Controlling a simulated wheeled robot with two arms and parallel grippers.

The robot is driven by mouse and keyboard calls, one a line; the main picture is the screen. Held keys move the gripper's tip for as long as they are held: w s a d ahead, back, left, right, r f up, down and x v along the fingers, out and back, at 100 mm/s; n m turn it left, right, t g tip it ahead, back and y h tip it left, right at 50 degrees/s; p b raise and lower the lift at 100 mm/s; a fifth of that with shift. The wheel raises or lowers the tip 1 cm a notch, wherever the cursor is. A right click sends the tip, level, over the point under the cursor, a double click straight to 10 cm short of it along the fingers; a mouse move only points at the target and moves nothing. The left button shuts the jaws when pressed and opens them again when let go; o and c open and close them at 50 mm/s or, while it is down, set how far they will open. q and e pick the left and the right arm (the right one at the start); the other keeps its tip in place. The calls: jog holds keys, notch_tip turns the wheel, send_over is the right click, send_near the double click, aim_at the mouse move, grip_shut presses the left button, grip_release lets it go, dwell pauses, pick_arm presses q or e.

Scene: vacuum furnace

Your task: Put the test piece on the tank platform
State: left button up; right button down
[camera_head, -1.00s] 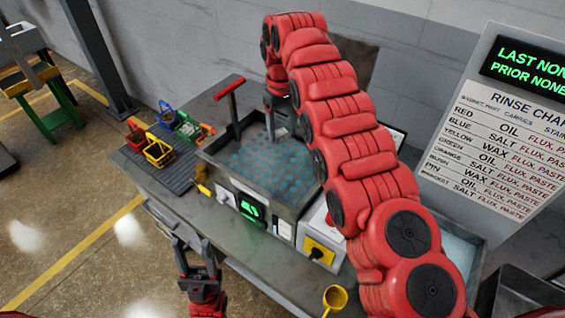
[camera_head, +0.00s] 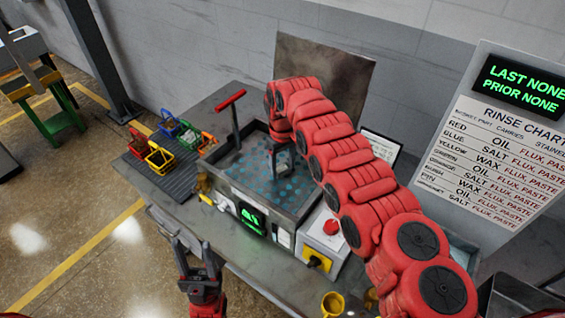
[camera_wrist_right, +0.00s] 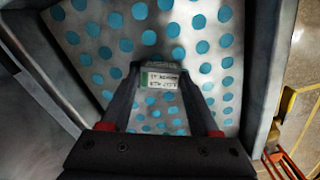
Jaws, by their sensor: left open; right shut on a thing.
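The test piece (camera_wrist_right: 160,82) is a small block with a green and white lettered label, seen in the right wrist view between my fingertips. My right gripper (camera_wrist_right: 158,76) is shut on it. In the head view my right gripper (camera_head: 281,172) points down inside the tank (camera_head: 222,176), over the tank platform (camera_head: 250,170), a pale plate with blue dots. I cannot tell whether the piece touches the platform. My left gripper (camera_head: 195,262) is open and empty in front of the bench, apart from the tank.
Several small coloured baskets (camera_head: 160,157) stand on a dark ribbed mat (camera_head: 178,182) left of the tank. A red T-handle (camera_head: 232,110) rises at the tank's left rear. A control box with a red button (camera_head: 331,227) and a yellow cup (camera_head: 333,303) are in front.

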aim_at(282, 168)
jog(key=shift+f, duration=0.15)
jog(key=shift+c, duration=0.6)
grip_release()
notch_tip(282, 168, up, 7)
jog(key=b, duration=0.4)
jog(key=shift+a, duration=0.1)
notch_tip(282, 168, up, 5)
jog(key=shift+r+p, duration=0.2)
jog(key=shift+p, duration=0.85)
